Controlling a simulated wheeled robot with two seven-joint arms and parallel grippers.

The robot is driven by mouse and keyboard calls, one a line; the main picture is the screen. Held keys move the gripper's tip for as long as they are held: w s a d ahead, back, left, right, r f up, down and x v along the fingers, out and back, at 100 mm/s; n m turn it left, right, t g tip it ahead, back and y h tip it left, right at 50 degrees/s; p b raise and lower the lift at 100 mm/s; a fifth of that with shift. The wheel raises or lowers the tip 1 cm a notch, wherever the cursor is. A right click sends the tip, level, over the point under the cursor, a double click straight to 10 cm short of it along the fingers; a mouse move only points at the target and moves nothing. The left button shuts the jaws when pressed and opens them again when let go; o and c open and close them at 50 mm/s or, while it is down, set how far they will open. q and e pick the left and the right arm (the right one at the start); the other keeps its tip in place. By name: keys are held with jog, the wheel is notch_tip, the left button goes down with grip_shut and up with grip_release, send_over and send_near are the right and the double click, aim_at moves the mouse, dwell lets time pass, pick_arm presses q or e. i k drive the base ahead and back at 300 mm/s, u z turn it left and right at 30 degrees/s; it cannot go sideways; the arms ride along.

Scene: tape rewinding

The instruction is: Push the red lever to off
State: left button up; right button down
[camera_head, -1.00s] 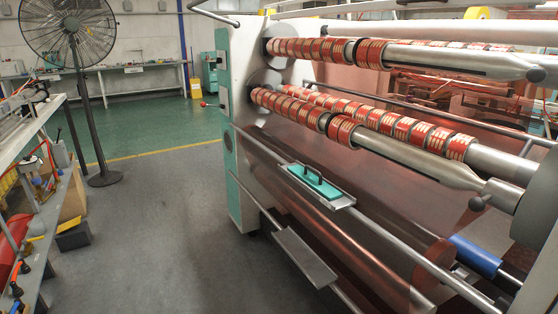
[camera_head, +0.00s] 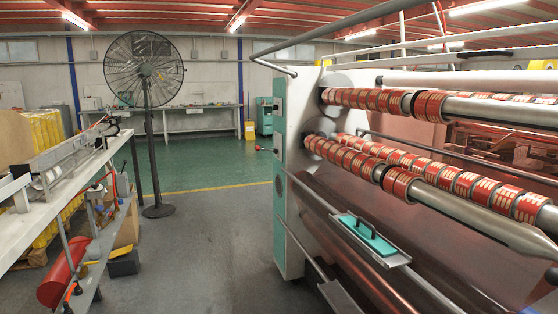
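A small red-tipped lever (camera_head: 262,149) sticks out to the left from the end panel of the tape rewinding machine (camera_head: 280,200). It is small in the head view, so I cannot tell its exact setting. The machine's end panel is teal and white, with red tape rolls (camera_head: 370,100) on its shafts. Neither of my grippers is in view.
A workbench (camera_head: 60,190) with tools runs along the left, with a red cylinder (camera_head: 62,277) below it. A standing fan (camera_head: 145,75) is ahead. The grey floor (camera_head: 200,255) between bench and machine is clear, with green floor (camera_head: 200,165) beyond.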

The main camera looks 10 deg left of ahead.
aim_at(257, 148)
jog(key=u, duration=1)
jog(key=i, duration=4.6)
jog(key=z, duration=2.85)
